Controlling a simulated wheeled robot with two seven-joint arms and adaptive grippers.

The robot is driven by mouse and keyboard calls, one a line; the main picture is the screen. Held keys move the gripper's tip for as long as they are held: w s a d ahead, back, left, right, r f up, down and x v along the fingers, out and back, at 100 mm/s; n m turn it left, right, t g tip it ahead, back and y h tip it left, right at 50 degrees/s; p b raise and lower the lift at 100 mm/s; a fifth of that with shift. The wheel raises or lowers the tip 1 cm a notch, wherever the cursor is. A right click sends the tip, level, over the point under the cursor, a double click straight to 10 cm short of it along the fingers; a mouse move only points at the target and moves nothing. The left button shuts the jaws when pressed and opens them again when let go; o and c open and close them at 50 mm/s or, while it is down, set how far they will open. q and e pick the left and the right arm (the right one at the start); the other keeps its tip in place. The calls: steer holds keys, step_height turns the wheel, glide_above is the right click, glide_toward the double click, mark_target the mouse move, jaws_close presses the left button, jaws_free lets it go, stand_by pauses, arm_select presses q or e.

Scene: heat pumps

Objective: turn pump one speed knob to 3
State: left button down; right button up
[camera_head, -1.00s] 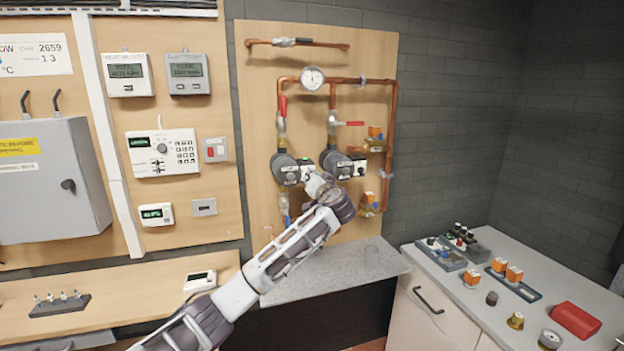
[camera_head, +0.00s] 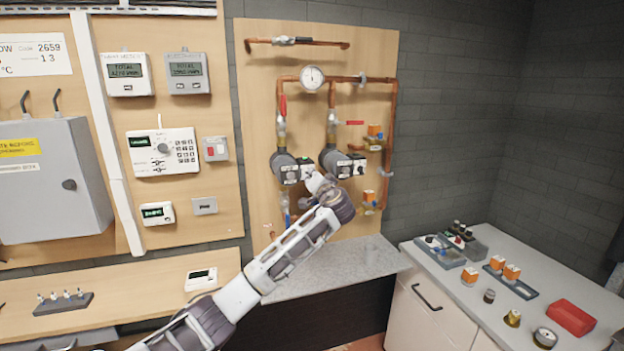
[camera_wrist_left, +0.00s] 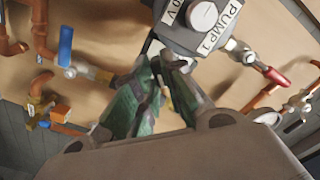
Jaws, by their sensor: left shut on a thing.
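Pump one (camera_head: 284,168) is the left of the two pumps on the wooden board; its "PUMP 1" label (camera_wrist_left: 222,24) shows in the left wrist view beside a round white cap (camera_wrist_left: 203,15). My left gripper (camera_head: 313,179) is at the right side of pump one's dark control box (camera_head: 290,174). In the left wrist view, its green-dark fingers (camera_wrist_left: 167,62) are closed together at the edge of that box, shut on a small part, apparently the speed knob. The fingers hide the knob, so its setting cannot be read. My right gripper is out of view.
Pump two (camera_head: 332,159) is close on the right of my gripper. Copper pipes (camera_head: 394,125), a red valve handle (camera_head: 283,105) and a blue valve handle (camera_wrist_left: 65,46) surround the pumps. A grey shelf (camera_head: 340,273) lies below; the right worktop (camera_head: 455,285) holds loose parts.

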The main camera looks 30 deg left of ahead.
arm_select(q)
steer(key=c, duration=1.5)
jaws_free()
steer(key=shift+d, duration=0.1)
steer(key=v, duration=1.2)
